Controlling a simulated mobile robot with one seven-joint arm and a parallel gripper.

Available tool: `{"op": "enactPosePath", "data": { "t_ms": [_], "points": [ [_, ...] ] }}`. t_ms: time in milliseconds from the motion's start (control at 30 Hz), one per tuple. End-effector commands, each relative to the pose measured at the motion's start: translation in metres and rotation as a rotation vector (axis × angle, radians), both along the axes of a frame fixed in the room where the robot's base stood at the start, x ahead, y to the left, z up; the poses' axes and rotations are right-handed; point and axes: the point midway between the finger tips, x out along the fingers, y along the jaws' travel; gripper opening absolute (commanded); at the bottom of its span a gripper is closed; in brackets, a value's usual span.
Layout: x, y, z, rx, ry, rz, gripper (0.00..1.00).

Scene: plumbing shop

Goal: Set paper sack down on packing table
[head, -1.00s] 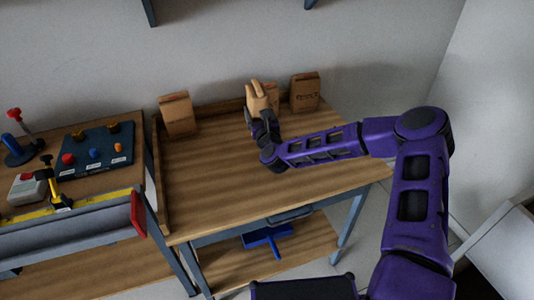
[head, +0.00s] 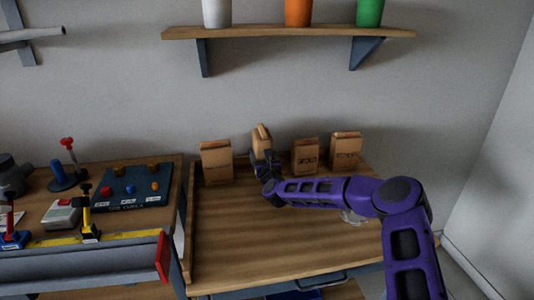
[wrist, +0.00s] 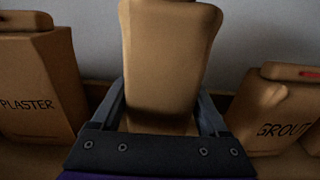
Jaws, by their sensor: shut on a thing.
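My gripper (head: 266,167) is shut on a brown paper sack (head: 262,141) at the back of the wooden packing table (head: 255,240). In the wrist view this sack (wrist: 168,65) stands roughly upright between my two fingers (wrist: 160,112). The gripper hides its lower part, so I cannot tell whether its base touches the table. The held sack is between a sack marked PLASTER (wrist: 30,90) on the left and one marked GROUT (wrist: 277,115) on the right, with gaps on both sides.
The plaster sack (head: 217,163), grout sack (head: 305,157) and another sack (head: 346,150) stand along the table's back. A bench with a dark tool board (head: 130,190) adjoins on the left. A wall shelf (head: 285,32) with cups hangs above. The table's front half is clear.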

Motion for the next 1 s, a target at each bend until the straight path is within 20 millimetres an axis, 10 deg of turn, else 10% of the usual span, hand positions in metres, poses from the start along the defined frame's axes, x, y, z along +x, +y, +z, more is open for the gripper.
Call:
{"op": "enactPosePath", "data": {
  "t_ms": [833,867,1000],
  "points": [
    [0.001,0.000,-0.041,0.002,-0.009,-0.002,0.00],
    [0.000,0.000,-0.045,0.001,-0.002,0.000,0.83],
    [0.000,0.000,-0.045,0.001,-0.002,0.000,1.00]
  ]
}}
